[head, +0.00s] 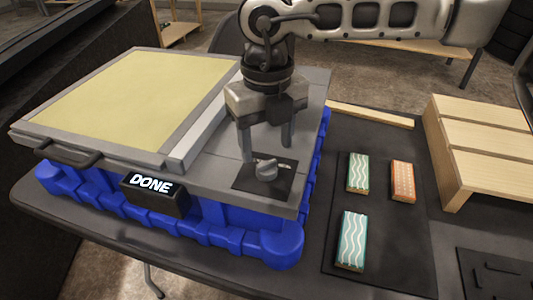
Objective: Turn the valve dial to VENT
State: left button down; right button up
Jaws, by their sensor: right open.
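The valve dial (266,169) is a small grey knob on a dark square plate (283,188) at the right front of the grey console (213,172). Marks on the plate are too small to read, so I cannot tell which setting the knob points to. My right gripper (266,153) points down over the dial with its two fingers apart. One finger is left of the knob and one is to its right and slightly behind. I cannot tell whether either touches it. My left gripper is not in view.
A black display reading DONE (152,190) sits on the console's front. A pale yellow panel (140,95) covers its left top, above a blue base (270,245). Several patterned blocks (352,240) lie on a dark mat (382,262) at right, beside a wooden slatted stand (480,150).

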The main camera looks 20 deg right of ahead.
aim_at(267, 162)
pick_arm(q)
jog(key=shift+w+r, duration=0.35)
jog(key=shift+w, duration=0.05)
pick_arm(e)
jog(key=shift+f, duration=2.2)
jog(key=shift+c, duration=0.4)
jog(key=c, duration=0.9)
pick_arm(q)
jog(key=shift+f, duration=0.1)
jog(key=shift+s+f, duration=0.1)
pick_arm(e)
jog(key=shift+w, duration=0.1)
